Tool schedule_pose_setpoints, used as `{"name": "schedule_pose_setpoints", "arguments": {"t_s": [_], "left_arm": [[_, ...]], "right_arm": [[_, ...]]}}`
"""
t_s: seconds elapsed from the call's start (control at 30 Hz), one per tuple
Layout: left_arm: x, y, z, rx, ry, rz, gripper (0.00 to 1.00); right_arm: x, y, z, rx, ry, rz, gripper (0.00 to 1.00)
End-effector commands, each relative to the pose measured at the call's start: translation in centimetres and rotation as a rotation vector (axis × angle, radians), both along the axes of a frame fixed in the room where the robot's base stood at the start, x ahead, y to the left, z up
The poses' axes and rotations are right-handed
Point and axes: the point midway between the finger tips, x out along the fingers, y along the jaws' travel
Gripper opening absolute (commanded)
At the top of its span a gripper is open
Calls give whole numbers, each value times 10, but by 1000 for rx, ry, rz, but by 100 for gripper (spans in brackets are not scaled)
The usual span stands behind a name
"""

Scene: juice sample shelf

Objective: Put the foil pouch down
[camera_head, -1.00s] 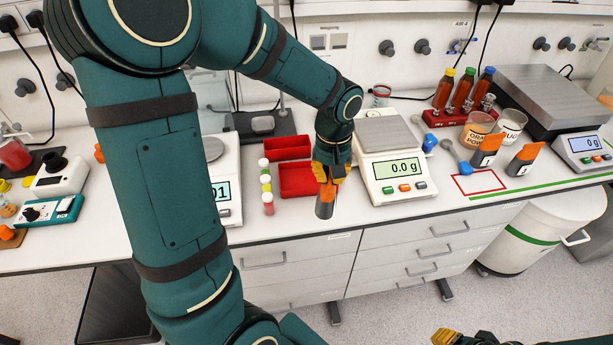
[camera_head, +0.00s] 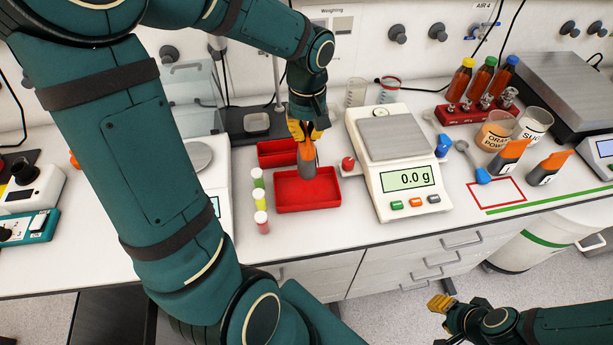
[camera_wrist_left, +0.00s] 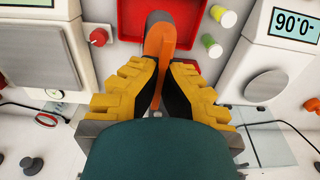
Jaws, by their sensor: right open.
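The foil pouch (camera_head: 307,168), grey with an orange top, hangs upright from my left gripper (camera_head: 308,132), over the larger red tray (camera_head: 333,197). In the left wrist view, the yellow fingers (camera_wrist_left: 162,85) are shut on the orange part of the pouch (camera_wrist_left: 158,42), and its grey end points at the red tray (camera_wrist_left: 129,20). Whether the pouch's lower end touches the tray floor I cannot tell. My right gripper (camera_head: 440,304) is open and empty, in front of the bench at the lower right.
A second red tray (camera_head: 273,154) lies behind. Small capped vials (camera_head: 260,200) stand left of the trays, and a balance (camera_head: 407,182) stands close on the right. Two similar orange-topped pouches (camera_head: 508,158) (camera_head: 548,168) stand near a red outlined square (camera_head: 497,193).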

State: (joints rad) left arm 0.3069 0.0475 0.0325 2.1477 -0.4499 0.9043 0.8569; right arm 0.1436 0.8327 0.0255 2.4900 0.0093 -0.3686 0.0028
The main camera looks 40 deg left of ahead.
Motion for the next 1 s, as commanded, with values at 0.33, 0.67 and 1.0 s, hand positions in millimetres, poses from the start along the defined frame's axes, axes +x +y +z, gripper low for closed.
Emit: {"name": "schedule_pose_setpoints", "arguments": {"t_s": [0.33, 0.67, 1.0], "left_arm": [[-1, 0, -55, -1, 5, -1, 0], [-1, 0, -89, -1, 6, -2, 0], [0, 0, -96, 0, 1, 0, 0]], "right_arm": [[0, 0, -7, -2, 1, -1, 34], [0, 0, -12, -2, 0, 0, 34], [0, 0, -13, -3, 1, 0, 34]]}}
